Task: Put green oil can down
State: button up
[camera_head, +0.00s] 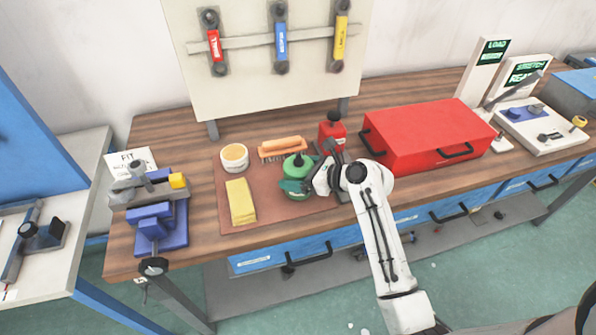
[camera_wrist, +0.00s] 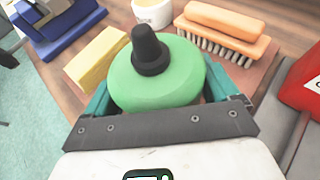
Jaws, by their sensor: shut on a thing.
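The green oil can (camera_head: 297,172) has a rounded green body and a black spout cap. It is upright at the right part of the brown mat (camera_head: 262,212) on the workbench. My gripper (camera_head: 303,186) is shut on the can from the front right, with its teal fingers at the can's sides. In the wrist view the can (camera_wrist: 155,78) fills the middle between the fingers (camera_wrist: 160,105). The can's base is hidden, so I cannot tell whether it touches the mat.
On the mat are a yellow sponge block (camera_head: 240,202), a round tub (camera_head: 234,157) and a wooden brush (camera_head: 282,147). A red bottle (camera_head: 332,130) and red toolbox (camera_head: 428,135) stand right of the can. A blue vise (camera_head: 158,222) is at left.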

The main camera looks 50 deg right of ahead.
jog(key=o, duration=1.1)
jog(key=v, duration=1.2)
jog(key=s+a+f+n+g, duration=0.4)
jog(key=a+f+n+g, duration=0.2)
jog(key=a+f+n, duration=0.6)
jog(key=shift+s+a+f+n+g+h+b, duration=0.1)
jog(key=shift+s+a+n+g+h, duration=0.6)
jog(key=shift+s+n, duration=2.05)
jog(key=shift+s+a+f+n+g+h+b, duration=0.2)
jog(key=shift+s+a+n+g, duration=1.05)
jog(key=shift+n, duration=3.05)
jog(key=shift+s+a+n+g+h+b, duration=0.1)
jog(key=shift+s+a+n+g+h, duration=0.45)
jog(key=shift+s+n+g, duration=2)
